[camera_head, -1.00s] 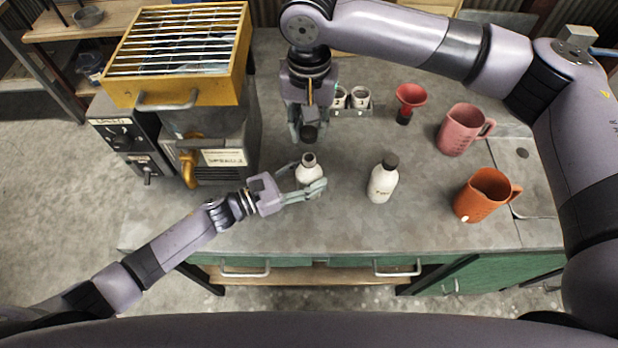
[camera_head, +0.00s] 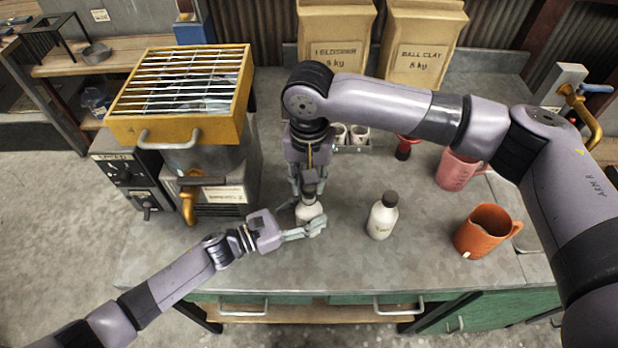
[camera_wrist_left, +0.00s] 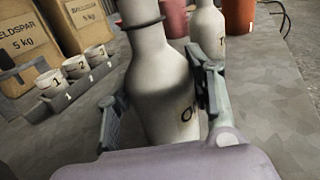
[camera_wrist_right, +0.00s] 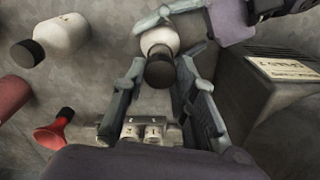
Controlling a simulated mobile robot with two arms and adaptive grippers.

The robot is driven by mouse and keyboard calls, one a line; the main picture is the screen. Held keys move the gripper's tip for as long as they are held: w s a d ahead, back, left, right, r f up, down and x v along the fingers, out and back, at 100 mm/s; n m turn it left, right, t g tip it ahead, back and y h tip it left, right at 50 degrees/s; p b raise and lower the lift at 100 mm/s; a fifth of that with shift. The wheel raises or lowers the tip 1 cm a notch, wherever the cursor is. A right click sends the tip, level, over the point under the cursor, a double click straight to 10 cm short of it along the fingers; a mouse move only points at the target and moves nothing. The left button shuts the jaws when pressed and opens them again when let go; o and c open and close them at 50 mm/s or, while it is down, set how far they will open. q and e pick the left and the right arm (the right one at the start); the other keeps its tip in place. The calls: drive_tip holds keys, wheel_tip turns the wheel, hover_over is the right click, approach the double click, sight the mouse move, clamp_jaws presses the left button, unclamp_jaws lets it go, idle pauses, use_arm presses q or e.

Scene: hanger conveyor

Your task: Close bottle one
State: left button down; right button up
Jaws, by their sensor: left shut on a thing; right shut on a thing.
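Bottle one (camera_head: 309,212) is white and stands upright on the grey bench; it also shows in the left wrist view (camera_wrist_left: 158,85). My left gripper (camera_head: 304,226) is shut around its body from the left. My right gripper (camera_head: 308,184) points down from above and is shut on a dark cap (camera_wrist_right: 160,72). The cap is over the bottle's mouth, in line with the neck. I cannot tell whether it is seated, as the fingers partly hide it. The bottle's top is outside the left wrist view.
A second white bottle (camera_head: 382,217) with a dark cap stands to the right. An orange jug (camera_head: 484,232), a pink jug (camera_head: 455,172) and a red funnel (camera_head: 406,146) are farther right. A rack of numbered cups (camera_wrist_left: 75,85) is behind. A yellow grill-topped machine (camera_head: 180,130) stands left.

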sight(309, 212)
drive_tip(key=shift+f, duration=0.85)
drive_tip(key=shift+f, duration=0.6)
drive_tip(key=m, duration=1.1)
drive_tip(key=shift+a, duration=0.1)
drive_tip(key=m, duration=0.4)
drive_tip(key=shift+m, duration=0.3)
drive_tip(key=m, duration=0.4)
drive_tip(key=o, duration=0.7)
